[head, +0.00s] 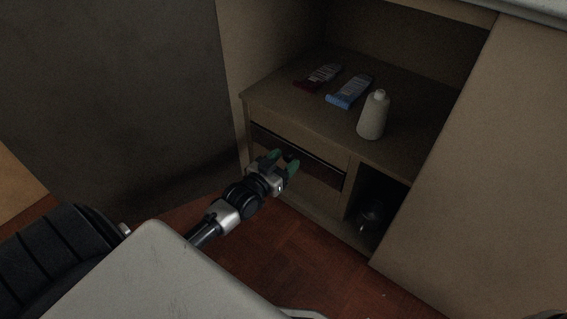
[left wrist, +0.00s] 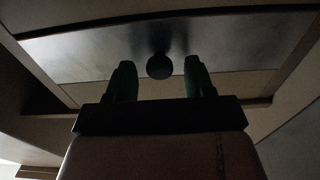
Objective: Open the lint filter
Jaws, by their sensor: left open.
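A wide dark front panel (head: 322,173) sits in the lower part of the wooden cabinet, and it looks like the lint filter. It appears closed. In the left wrist view the panel (left wrist: 85,52) carries a round dark knob (left wrist: 159,66) near its middle. My left gripper (head: 281,162), with green fingertips, is in front of the panel. It is open; in the left wrist view its fingers (left wrist: 160,80) stand on either side of the knob, with gaps at both sides. How deep the knob sits between them is hard to tell.
On the shelf above the panel lie a red-and-grey tube (head: 319,76) and a blue tube (head: 349,92), beside an upright pale bottle (head: 373,116). A dark open compartment (head: 379,203) with a dim object is right of the panel. Cabinet walls flank both sides. The reddish floor (head: 290,255) in front looks clear.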

